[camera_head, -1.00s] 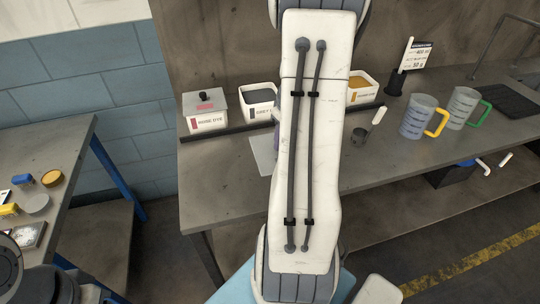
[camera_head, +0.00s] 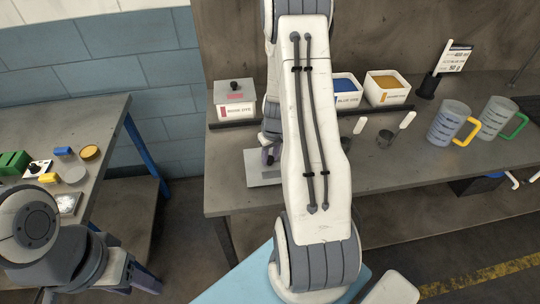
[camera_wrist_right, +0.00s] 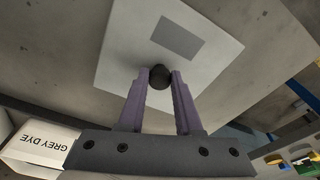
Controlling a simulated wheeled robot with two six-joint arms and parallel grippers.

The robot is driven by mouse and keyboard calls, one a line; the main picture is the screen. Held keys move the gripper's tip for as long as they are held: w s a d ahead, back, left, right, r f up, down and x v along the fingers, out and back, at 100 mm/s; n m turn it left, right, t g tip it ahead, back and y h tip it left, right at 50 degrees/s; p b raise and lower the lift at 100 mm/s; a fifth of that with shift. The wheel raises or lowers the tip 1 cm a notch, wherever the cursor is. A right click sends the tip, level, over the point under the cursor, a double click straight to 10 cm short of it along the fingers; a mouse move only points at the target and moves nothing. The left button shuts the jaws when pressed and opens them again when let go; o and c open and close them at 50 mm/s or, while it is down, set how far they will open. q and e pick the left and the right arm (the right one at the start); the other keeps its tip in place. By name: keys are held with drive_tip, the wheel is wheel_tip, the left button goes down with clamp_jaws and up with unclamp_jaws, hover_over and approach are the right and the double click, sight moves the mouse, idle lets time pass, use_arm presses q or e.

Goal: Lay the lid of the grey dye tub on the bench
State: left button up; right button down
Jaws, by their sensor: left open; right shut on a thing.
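The lid of the grey dye tub (camera_wrist_right: 207,22) is a pale square plate with a dark grey rectangle and a round black knob. My right gripper (camera_wrist_right: 160,78) is shut on the knob, its two purple fingers on either side. In the head view the lid (camera_head: 262,178) is over the left front part of the bench (camera_head: 225,190), partly behind my arm; I cannot tell whether it touches the bench. The grey dye tub (camera_wrist_right: 42,148) shows at the lower left of the wrist view and is hidden by my arm in the head view. My left gripper (camera_head: 150,277) is open at the lower left.
The lidded rose dye tub (camera_head: 234,108) stands behind the lid; blue (camera_head: 347,100) and orange (camera_head: 389,97) dye tubs stand right of my arm. Two jugs (camera_head: 452,120) (camera_head: 496,115) are farther right. A side table (camera_head: 105,125) with small items is at the left.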

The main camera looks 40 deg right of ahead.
drive_tip(key=shift+f, duration=0.2)
drive_tip(key=c, duration=0.6)
unclamp_jaws()
drive_tip(key=shift+r, duration=0.1)
